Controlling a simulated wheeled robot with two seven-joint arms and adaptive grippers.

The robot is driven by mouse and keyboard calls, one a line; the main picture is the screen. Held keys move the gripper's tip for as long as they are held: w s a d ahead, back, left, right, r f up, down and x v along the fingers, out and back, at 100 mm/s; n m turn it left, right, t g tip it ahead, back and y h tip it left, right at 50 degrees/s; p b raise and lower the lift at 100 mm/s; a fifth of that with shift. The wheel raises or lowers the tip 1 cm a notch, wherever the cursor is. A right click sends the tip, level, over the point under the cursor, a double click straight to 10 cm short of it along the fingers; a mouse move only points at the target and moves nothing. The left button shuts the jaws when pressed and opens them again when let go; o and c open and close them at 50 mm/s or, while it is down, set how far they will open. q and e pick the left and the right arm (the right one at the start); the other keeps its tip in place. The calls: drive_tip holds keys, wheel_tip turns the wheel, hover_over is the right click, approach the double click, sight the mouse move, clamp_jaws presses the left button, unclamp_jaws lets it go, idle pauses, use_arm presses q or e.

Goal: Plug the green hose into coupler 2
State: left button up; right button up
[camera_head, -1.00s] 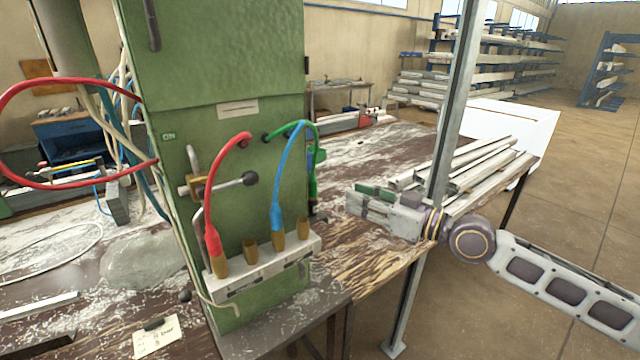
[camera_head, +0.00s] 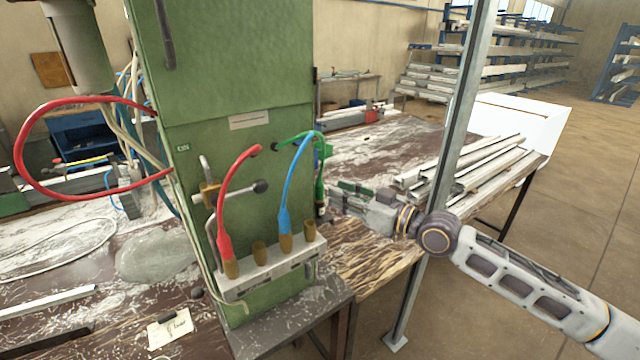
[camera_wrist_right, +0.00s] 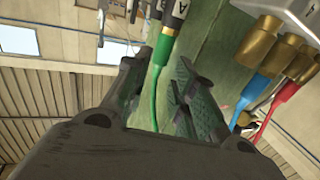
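The green hose (camera_head: 303,136) loops from the cabinet front around its right edge, its plug end (camera_head: 320,190) hanging down there. My right gripper (camera_head: 335,192) is beside this end at the right of the cabinet. In the wrist view the fingers (camera_wrist_right: 158,88) are apart, with the green hose (camera_wrist_right: 156,84) seen between them; contact cannot be told. The coupler block (camera_head: 270,275) carries a row of brass couplers. The red hose (camera_head: 224,243) and blue hose (camera_head: 285,222) are plugged in. An empty coupler (camera_head: 259,251) stands between them, another (camera_head: 309,230) at the right end. Coupler numbers are unreadable. My left gripper is out of view.
The green cabinet (camera_head: 240,70) stands just left of my right gripper. A steel post (camera_head: 462,110) rises in front of the bench, close to my right arm. Metal profiles (camera_head: 490,165) lie on the bench at right.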

sight(323, 187)
drive_tip(key=shift+w+a+r, duration=0.1)
drive_tip(key=shift+w+a, duration=0.25)
drive_tip(key=shift+a, duration=0.15)
drive_tip(key=shift+p+x, duration=0.5)
drive_tip(key=shift+x, duration=0.4)
drive_tip(key=shift+w+a, duration=0.15)
drive_tip(key=shift+a, duration=0.1)
drive_tip(key=shift+w+a+p, duration=0.3)
drive_tip(key=shift+w+a, duration=0.05)
drive_tip(key=shift+a, duration=0.1)
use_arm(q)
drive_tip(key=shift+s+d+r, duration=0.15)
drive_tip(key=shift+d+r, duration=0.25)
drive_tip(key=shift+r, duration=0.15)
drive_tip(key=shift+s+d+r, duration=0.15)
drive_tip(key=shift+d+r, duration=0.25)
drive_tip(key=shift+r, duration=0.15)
use_arm(e)
drive_tip(key=shift+x, duration=1.05)
drive_tip(key=shift+c, duration=0.3)
clamp_jaws()
use_arm(q)
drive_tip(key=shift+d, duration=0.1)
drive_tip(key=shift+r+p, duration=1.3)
drive_tip(key=shift+p, duration=0.2)
use_arm(e)
drive_tip(key=shift+r, duration=2.05)
